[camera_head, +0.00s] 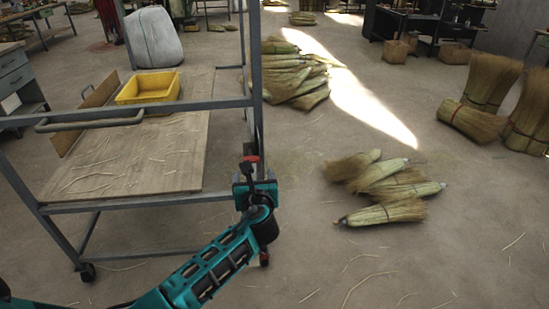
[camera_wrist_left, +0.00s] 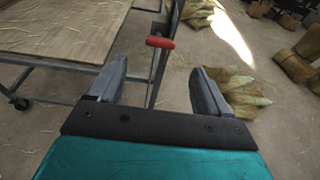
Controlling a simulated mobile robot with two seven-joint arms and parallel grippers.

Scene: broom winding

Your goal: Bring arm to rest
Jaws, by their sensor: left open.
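My left arm comes in from the lower left in the head view. Its gripper (camera_head: 252,170) is beside the right front post of a grey metal cart (camera_head: 140,107), near a red-tipped part (camera_head: 249,159). In the left wrist view the two fingers of my left gripper (camera_wrist_left: 160,90) are spread apart with nothing gripped between them. The red handle (camera_wrist_left: 160,42) shows beyond the fingers, by the cart post. I cannot tell whether the gripper touches the cart. My right gripper is in neither view.
A yellow bin (camera_head: 148,90) and loose straw are on the cart's wooden board (camera_head: 150,150). Several broom heads (camera_head: 385,190) lie on the floor to the right. A larger pile (camera_head: 290,75) lies behind. Bundles (camera_head: 485,85) stand at the far right. The floor at lower right is mostly clear.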

